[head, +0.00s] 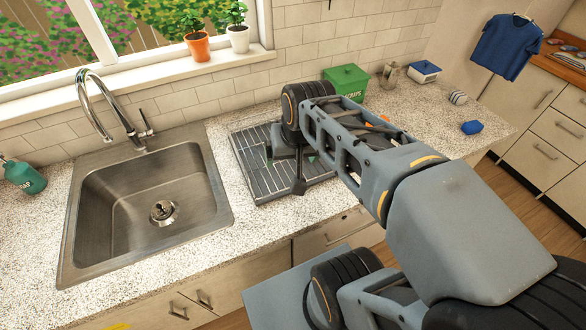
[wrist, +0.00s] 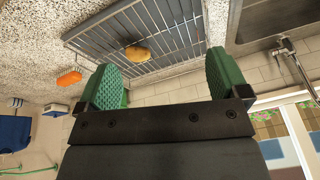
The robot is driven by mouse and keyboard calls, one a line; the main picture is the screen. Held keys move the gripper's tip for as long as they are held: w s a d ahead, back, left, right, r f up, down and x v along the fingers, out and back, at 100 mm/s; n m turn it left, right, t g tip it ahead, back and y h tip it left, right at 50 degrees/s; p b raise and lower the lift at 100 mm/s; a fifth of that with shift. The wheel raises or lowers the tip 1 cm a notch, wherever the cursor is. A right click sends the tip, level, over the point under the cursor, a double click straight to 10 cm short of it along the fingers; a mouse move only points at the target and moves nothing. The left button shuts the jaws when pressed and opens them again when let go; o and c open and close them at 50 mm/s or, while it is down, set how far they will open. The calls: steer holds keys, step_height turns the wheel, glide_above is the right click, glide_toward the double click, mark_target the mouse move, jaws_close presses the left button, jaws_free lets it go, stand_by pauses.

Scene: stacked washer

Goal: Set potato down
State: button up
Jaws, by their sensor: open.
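The potato (wrist: 137,53) is a small golden-brown lump lying on the wire drying rack (wrist: 97,45) in the wrist view. In the head view I cannot see the potato, as my arm covers that part of the rack (head: 245,145). My gripper (wrist: 166,62) is open, with its two green ribbed fingers spread wide and nothing between them. The potato shows beyond the fingertips, apart from both. In the head view my gripper (head: 291,155) is over the rack and partly hidden by my wrist.
The steel sink (head: 150,195) is left of the rack. A green scraps bin (head: 345,80) stands behind on the counter. An orange block (wrist: 68,78) lies beside the rack.

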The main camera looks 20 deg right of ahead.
steer(key=shift+s+a+f+n+t, duration=0.15)
steer(key=shift+s+a+f+n, duration=0.1)
steer(key=shift+s+n, duration=0.25)
steer(key=shift+s+a+f+n+t, duration=0.1)
steer(key=shift+s+f+n+t, duration=0.2)
steer(key=shift+s, duration=0.25)
steer(key=shift+s+a+f+n+t, duration=0.1)
steer(key=shift+s+a+f+n, duration=0.1)
steer(key=shift+s+n, duration=0.3)
